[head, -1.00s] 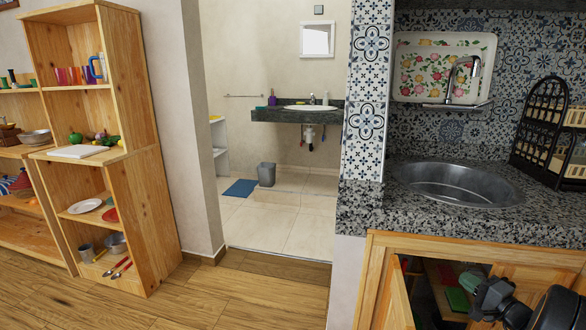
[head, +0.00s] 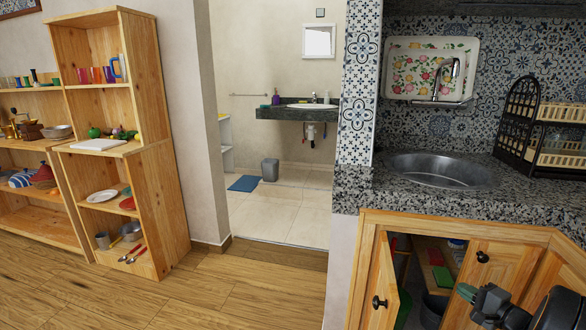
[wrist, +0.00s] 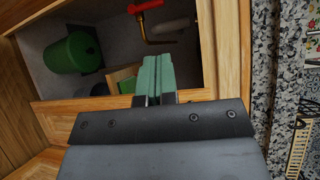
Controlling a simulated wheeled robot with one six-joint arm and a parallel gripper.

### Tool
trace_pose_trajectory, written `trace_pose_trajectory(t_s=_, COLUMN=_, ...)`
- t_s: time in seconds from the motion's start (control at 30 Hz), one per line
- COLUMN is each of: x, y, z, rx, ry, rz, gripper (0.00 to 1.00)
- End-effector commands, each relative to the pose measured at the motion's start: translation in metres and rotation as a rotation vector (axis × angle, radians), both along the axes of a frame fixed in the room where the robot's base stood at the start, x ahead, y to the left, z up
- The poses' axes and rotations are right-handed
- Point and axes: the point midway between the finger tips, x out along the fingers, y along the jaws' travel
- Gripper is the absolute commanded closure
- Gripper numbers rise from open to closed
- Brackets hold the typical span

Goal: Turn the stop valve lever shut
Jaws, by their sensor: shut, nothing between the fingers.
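In the wrist view a red stop valve lever (wrist: 146,6) shows at the top edge, partly cut off. It sits on a brass pipe (wrist: 146,32) inside the open cabinet under the sink. My gripper (wrist: 158,58) has green fingers pressed together with nothing between them. The fingertips point into the cabinet opening, below the lever in the picture and apart from it. In the head view my gripper (head: 467,292) is at the lower right, in front of the cabinet. I cannot make out the valve in the head view.
The cabinet has an open left door (head: 382,290) and a wooden right door (head: 485,265). A green cylinder (wrist: 72,53) stands inside. The granite counter (head: 350,200) overhangs the cabinet. Wooden floor (head: 250,290) is clear to the left, before the shelf unit (head: 165,210).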

Motion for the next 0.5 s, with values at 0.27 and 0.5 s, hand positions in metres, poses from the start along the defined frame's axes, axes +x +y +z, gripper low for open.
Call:
trace_pose_trajectory(t_s=0.27, x=-0.030, y=0.042, z=-0.031, rx=0.035, ry=0.283, rz=0.127, gripper=1.00)
trace_pose_trajectory(t_s=0.5, x=-0.069, y=0.119, z=0.004, rx=-0.108, ry=0.604, rz=0.339, gripper=1.00)
